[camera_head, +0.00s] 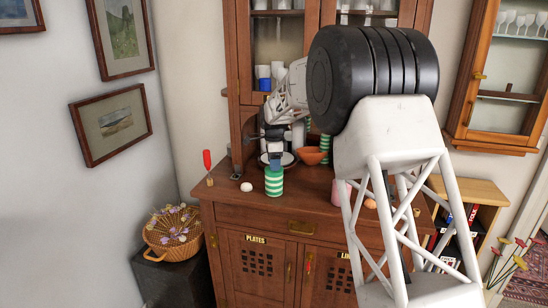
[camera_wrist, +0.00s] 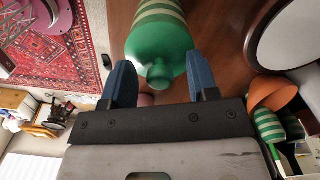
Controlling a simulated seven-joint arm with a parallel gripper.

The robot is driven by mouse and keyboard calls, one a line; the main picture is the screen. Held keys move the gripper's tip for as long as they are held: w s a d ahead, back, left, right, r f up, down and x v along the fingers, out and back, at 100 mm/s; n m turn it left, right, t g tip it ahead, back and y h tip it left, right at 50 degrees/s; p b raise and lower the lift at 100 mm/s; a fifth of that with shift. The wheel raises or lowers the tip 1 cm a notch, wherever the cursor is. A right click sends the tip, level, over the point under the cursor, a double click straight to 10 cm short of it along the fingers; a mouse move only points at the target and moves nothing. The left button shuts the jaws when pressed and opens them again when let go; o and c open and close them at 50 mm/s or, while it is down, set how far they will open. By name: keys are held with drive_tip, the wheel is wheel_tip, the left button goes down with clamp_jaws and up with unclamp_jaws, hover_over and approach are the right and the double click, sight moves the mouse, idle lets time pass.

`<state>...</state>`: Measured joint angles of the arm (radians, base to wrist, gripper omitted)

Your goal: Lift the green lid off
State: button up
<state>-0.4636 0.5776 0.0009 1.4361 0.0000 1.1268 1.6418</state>
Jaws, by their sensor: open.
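A green-and-white striped jar (camera_head: 274,184) stands upright near the front edge of the wooden cabinet top. It also shows in the wrist view (camera_wrist: 158,14). Its plain green lid (camera_wrist: 160,46) has a small knob that faces the wrist camera, and the lid looks seated on the jar. My gripper (camera_wrist: 160,62) is open, with one blue finger on each side of the lid. I cannot tell whether the fingers touch it. In the head view my gripper (camera_head: 276,157) is just above the jar and partly hides the lid.
An orange bowl (camera_head: 312,155) and another striped container (camera_head: 325,146) stand behind to the right. A white egg-like object (camera_head: 246,187) and a red-handled tool (camera_head: 207,161) are at left. A pink cup (camera_head: 343,190) is partly hidden by my arm. A round white-topped item (camera_wrist: 288,38) is close by.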

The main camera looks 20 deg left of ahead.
drive_tip(key=shift+f, duration=0.1)
clamp_jaws()
idle(0.5)
drive_tip(key=shift+r, duration=0.45)
drive_tip(key=shift+r, duration=0.35)
drive_tip(key=shift+r, duration=0.4)
drive_tip(key=shift+r, duration=1.9)
